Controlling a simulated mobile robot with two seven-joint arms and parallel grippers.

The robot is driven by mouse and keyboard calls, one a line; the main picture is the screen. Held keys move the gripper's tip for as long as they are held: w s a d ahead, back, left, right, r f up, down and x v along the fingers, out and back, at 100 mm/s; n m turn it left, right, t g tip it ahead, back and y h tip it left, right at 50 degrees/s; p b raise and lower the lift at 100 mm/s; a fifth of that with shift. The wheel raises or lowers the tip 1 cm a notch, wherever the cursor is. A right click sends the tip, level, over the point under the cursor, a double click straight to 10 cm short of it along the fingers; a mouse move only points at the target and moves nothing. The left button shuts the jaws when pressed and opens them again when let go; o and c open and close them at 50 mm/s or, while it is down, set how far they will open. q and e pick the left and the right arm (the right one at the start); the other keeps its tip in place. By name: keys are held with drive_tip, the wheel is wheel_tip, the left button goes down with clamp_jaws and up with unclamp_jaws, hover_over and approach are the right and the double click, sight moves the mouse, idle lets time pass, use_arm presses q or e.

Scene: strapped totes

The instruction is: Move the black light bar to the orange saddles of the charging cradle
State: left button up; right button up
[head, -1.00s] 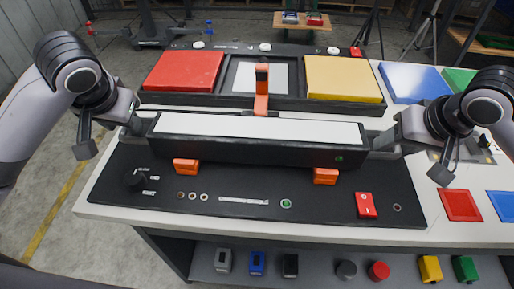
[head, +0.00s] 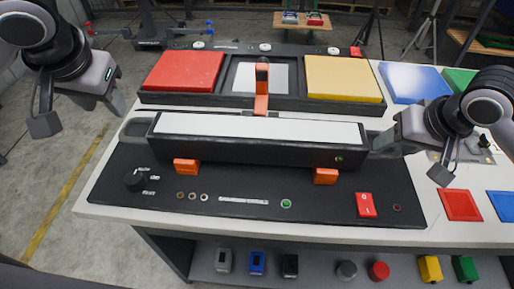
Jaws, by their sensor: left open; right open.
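The black light bar (head: 254,151), with a white top panel and a grey handle at each end, lies level across the orange saddles. The left saddle (head: 186,167) and right saddle (head: 325,176) show at its front edge. They stand on the black charging cradle (head: 240,212). The bar's left handle (head: 135,128) is free. My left gripper (head: 85,112) is open, empty, up and left of that handle, off the table's edge. My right gripper (head: 405,148) is open beside the bar's right handle (head: 383,147); its arm partly hides that end, so I cannot tell if they touch.
Behind the bar, a black rack (head: 217,101) holds a red tote (head: 183,71) and a yellow tote (head: 343,78), with an orange upright piece (head: 262,90) between them. The cradle has a knob and a red switch (head: 365,205). Coloured squares lie at the right.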

drive_tip(key=v, duration=1.2)
idle(0.3)
